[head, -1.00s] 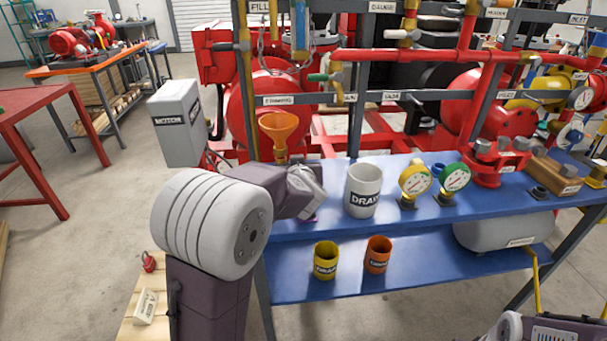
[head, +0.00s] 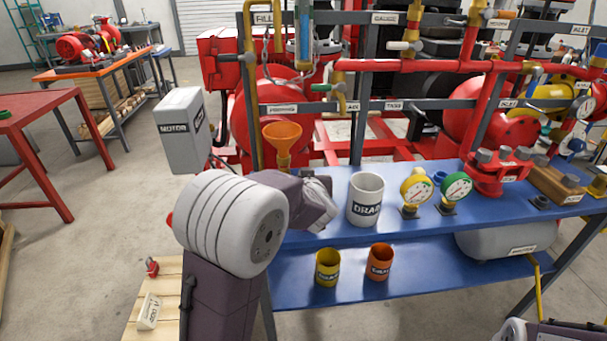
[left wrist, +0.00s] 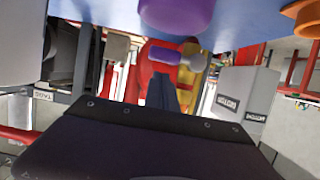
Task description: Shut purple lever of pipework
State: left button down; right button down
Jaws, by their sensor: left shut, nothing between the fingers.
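The purple lever (left wrist: 165,55) shows in the left wrist view, beside a yellow-brass fitting (left wrist: 192,68) in front of red machinery. A larger rounded purple thing (left wrist: 178,12) is at the top edge of that view. My left gripper (left wrist: 162,80) is shut and empty, its dark fingertips pointing at the lever and just below it in the picture; I cannot tell if they touch. In the head view my left arm reaches over the blue bench's left end and hides its fingertips, and I cannot make out the purple lever. My right gripper is out of view.
The blue bench (head: 420,217) carries a white DRAIN mug (head: 366,195), yellow and green gauges (head: 456,187) and a red flanged fitting (head: 498,172). An orange funnel (head: 283,138) and grey MOTOR box (head: 184,130) stand near my left arm. Red and yellow pipework rises behind.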

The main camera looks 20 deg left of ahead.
pick_arm(q)
jog(key=p+v, duration=0.3)
jog(key=v, duration=0.4)
jog(key=shift+s+d+r+p, duration=0.15)
jog(key=shift+d+r+p, duration=0.05)
jog(key=shift+r+p, duration=0.1)
jog(key=shift+s+d, duration=0.2)
jog(key=shift+s, duration=0.25)
